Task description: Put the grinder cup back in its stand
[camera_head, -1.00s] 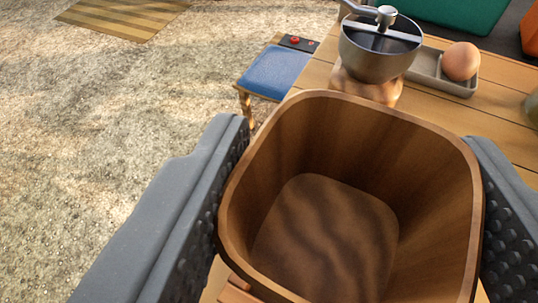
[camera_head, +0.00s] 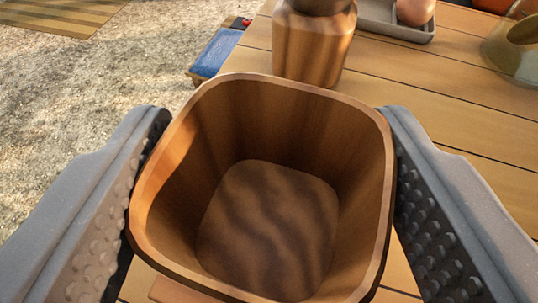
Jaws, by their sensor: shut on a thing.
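The wooden grinder cup (camera_head: 268,225), square with rounded corners and empty, fills the middle of the view with its open top towards me. My gripper (camera_head: 272,115) is shut on it, with one grey studded finger on its left side and one on its right. The cup's underside is hidden. A reddish wooden edge (camera_head: 172,291) shows below the cup at bottom left; I cannot tell whether it is part of the stand or whether the cup touches it. The wooden grinder body (camera_head: 312,45) stands on the planks beyond the cup, its top cut off.
The plank surface (camera_head: 450,125) is clear to the right of the grinder. A grey tray (camera_head: 400,33) with an egg (camera_head: 415,10) lies behind it. A translucent vessel (camera_head: 515,45) stands at far right. A blue stool (camera_head: 215,52) and gravel (camera_head: 90,100) are left.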

